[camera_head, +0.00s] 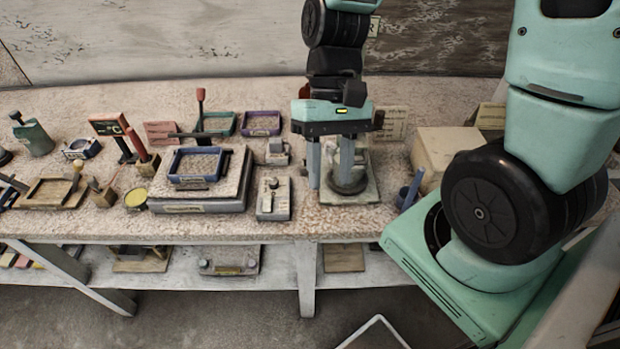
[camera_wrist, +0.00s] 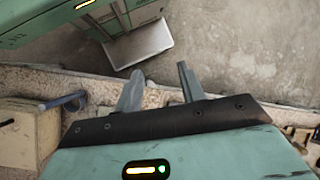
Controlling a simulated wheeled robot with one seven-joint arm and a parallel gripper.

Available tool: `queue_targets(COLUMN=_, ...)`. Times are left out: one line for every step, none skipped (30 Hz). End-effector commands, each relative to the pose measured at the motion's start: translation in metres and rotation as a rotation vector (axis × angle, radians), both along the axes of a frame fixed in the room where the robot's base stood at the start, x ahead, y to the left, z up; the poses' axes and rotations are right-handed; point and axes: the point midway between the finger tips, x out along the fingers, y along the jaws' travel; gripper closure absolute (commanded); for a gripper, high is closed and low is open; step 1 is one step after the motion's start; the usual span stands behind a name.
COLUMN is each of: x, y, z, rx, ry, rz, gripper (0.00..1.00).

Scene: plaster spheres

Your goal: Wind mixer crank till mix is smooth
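My gripper (camera_head: 330,178) points down over the bench, right of its middle. Its two grey fingers are apart, and in the wrist view (camera_wrist: 158,88) nothing shows between them. Just behind and beside the right finger is a small device on a pale base plate (camera_head: 366,190), with a dark round part (camera_head: 348,183) low down. The fingers partly hide it, and I cannot tell whether they touch it. It may be the mixer, but no crank or mix can be made out. A blue angled handle (camera_head: 410,190) stands to its right, also in the wrist view (camera_wrist: 66,100).
A pale box (camera_head: 446,150) stands right of the gripper. A scale-like block with a blue tray (camera_head: 198,163), a small grey device (camera_head: 273,198) and a red-knobbed lever (camera_head: 200,97) stand to the left. The bench front edge is close, with a lower shelf (camera_head: 285,262) below.

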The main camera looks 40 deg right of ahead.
Motion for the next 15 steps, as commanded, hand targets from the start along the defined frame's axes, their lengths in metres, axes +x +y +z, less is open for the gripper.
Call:
queue_targets(x=-0.002, y=0.007, z=0.002, rx=-0.013, ry=-0.031, rz=0.055, gripper=0.6)
queue_targets(x=-0.003, y=0.011, z=0.002, rx=-0.02, ry=-0.049, rz=0.085, gripper=0.6)
queue_targets(x=-0.004, y=0.015, z=0.004, rx=-0.028, ry=-0.071, rz=0.125, gripper=0.6)
queue_targets(x=-0.005, y=0.019, z=0.004, rx=-0.034, ry=-0.089, rz=0.152, gripper=0.6)
queue_targets(x=-0.006, y=0.022, z=0.005, rx=-0.04, ry=-0.106, rz=0.179, gripper=0.6)
queue_targets(x=-0.007, y=0.026, z=0.006, rx=-0.047, ry=-0.128, rz=0.214, gripper=0.6)
queue_targets(x=-0.008, y=0.029, z=0.007, rx=-0.051, ry=-0.144, rz=0.238, gripper=0.6)
queue_targets(x=-0.009, y=0.032, z=0.008, rx=-0.054, ry=-0.159, rz=0.26, gripper=0.6)
queue_targets(x=-0.009, y=0.035, z=0.009, rx=-0.058, ry=-0.176, rz=0.288, gripper=0.6)
queue_targets(x=-0.01, y=0.038, z=0.01, rx=-0.062, ry=-0.189, rz=0.306, gripper=0.6)
queue_targets(x=-0.011, y=0.04, z=0.01, rx=-0.064, ry=-0.201, rz=0.324, gripper=0.6)
queue_targets(x=-0.012, y=0.042, z=0.011, rx=-0.066, ry=-0.212, rz=0.343, gripper=0.6)
queue_targets(x=-0.012, y=0.044, z=0.011, rx=-0.068, ry=-0.22, rz=0.355, gripper=0.6)
queue_targets(x=-0.013, y=0.045, z=0.012, rx=-0.069, ry=-0.228, rz=0.365, gripper=0.6)
queue_targets(x=-0.013, y=0.046, z=0.012, rx=-0.07, ry=-0.235, rz=0.376, gripper=0.6)
